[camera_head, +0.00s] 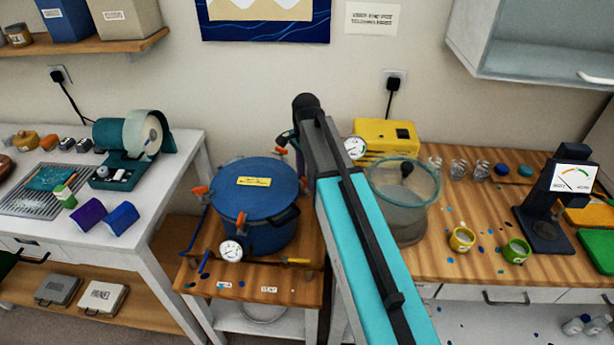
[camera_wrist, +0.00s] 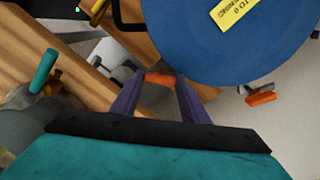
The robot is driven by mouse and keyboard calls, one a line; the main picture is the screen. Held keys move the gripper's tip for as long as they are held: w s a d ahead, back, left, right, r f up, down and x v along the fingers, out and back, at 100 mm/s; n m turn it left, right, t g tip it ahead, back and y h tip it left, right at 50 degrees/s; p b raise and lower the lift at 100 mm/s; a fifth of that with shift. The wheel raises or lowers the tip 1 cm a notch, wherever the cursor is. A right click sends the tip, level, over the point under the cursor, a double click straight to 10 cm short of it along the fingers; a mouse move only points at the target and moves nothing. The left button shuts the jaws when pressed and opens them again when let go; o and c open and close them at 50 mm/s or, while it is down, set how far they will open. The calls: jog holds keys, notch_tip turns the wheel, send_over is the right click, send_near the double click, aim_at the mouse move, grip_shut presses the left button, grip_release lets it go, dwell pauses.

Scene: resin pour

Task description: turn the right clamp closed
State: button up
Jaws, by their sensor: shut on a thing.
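The blue pressure pot (camera_head: 255,205) stands on a low wooden stand, its blue lid on top with a yellow label. Orange-handled clamps show at its left (camera_head: 200,190), front (camera_head: 241,218) and back (camera_head: 281,151); its right side is partly hidden by my arm. In the wrist view, my gripper (camera_wrist: 160,80) has its two purple fingers on either side of an orange clamp handle (camera_wrist: 159,78) at the edge of the blue lid (camera_wrist: 235,45), shut on it. Another orange clamp (camera_wrist: 262,98) is free farther right along the rim.
A pressure gauge (camera_head: 231,250) sits at the pot's front. A clear vacuum chamber (camera_head: 405,205) and a yellow pump (camera_head: 385,136) stand right of my arm. A teal handle (camera_wrist: 44,70) sticks up at left in the wrist view. A white table (camera_head: 165,215) is at left.

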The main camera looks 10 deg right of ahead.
aim_at(306, 181)
jog(key=n, duration=1)
jog(key=shift+n+p, duration=0.4)
dwell(0.4)
jog(key=o, duration=1.1)
jog(key=shift+c, duration=0.2)
jog(key=shift+r, duration=0.1)
notch_tip(306, 181, up, 14)
jog(key=p, duration=0.8)
jog(key=shift+f+p, duration=0.2)
jog(key=shift+p, duration=0.2)
jog(key=shift+s+f, duration=0.1)
jog(key=shift+s, duration=0.05)
